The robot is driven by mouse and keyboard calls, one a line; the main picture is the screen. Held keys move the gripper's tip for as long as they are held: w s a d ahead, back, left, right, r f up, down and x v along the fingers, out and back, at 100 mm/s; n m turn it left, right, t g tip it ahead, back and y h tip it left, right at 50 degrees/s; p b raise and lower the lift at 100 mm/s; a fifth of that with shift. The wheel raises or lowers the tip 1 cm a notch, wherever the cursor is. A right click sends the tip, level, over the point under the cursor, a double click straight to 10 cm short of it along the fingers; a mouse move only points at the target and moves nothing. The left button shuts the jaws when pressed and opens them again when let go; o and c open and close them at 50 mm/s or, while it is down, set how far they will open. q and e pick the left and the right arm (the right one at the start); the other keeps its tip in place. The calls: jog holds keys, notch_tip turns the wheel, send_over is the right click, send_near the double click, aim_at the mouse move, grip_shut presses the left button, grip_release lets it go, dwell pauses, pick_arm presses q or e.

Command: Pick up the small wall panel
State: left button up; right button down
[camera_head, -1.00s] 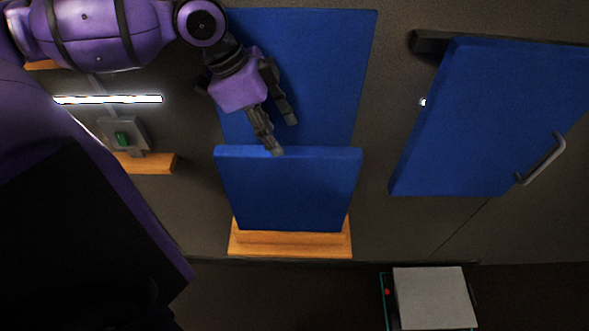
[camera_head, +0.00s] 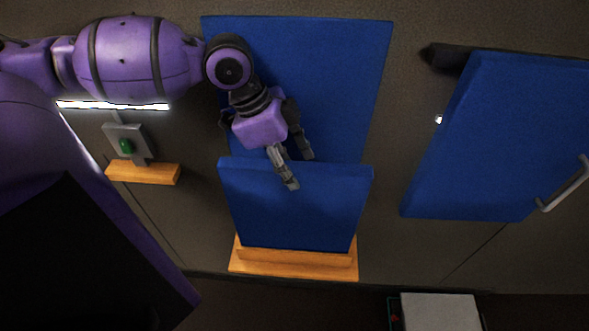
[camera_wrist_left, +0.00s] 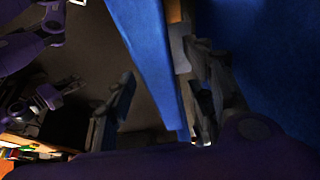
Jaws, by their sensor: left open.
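The small wall panel is the lower blue board (camera_head: 296,206), standing upright on a wooden ledge (camera_head: 293,269) in front of a larger blue panel (camera_head: 345,85). My left gripper (camera_head: 299,171) is open at its top edge. One finger overlaps the front face; the other is at the rear of the edge, its tip partly hidden. In the left wrist view, the small panel's edge (camera_wrist_left: 148,55) runs between the spread fingers of the left gripper (camera_wrist_left: 159,62). Whether either finger touches it cannot be told. My right gripper (camera_wrist_left: 68,88) seems to show, small and dark, at the left there.
A blue door-like panel (camera_head: 490,140) with a grey handle (camera_head: 565,184) is at the right. A grey box with a green button (camera_head: 126,146) sits above a small wooden ledge (camera_head: 143,173) at the left. A white-topped box (camera_head: 440,312) stands at the bottom right.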

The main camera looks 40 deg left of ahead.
pick_arm(q)
jog(key=shift+f, duration=0.15)
grip_shut()
dwell(0.4)
